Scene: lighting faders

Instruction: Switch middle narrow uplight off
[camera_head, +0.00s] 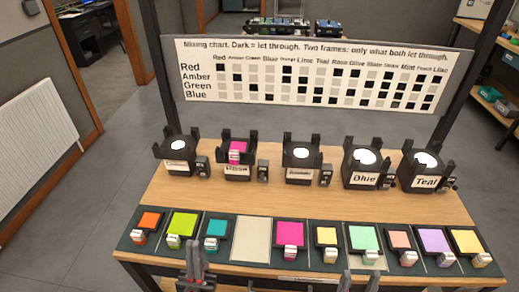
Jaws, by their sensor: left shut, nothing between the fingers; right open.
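The middle uplight (300,160) is a black fixture with upright posts, standing in the centre of the row on the wooden table. Its top disc shows bright white, and the small text on its label (299,174) is unreadable. A small dark switch box (325,176) stands just to its right; its switch position is too small to tell. My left gripper (194,252) is shut and empty over the front edge, left of centre. My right gripper (359,280) is open at the bottom edge, partly cut off. Both are apart from the uplight and its switch box.
Other uplights flank it: a far-left one (179,155), Rose (236,160) with a pink filter, Blue (364,166) and Teal (424,170). Several coloured filters lie in a front row, with a bare pale slot (251,240). A mixing chart (310,77) stands behind. Wood between the rows is clear.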

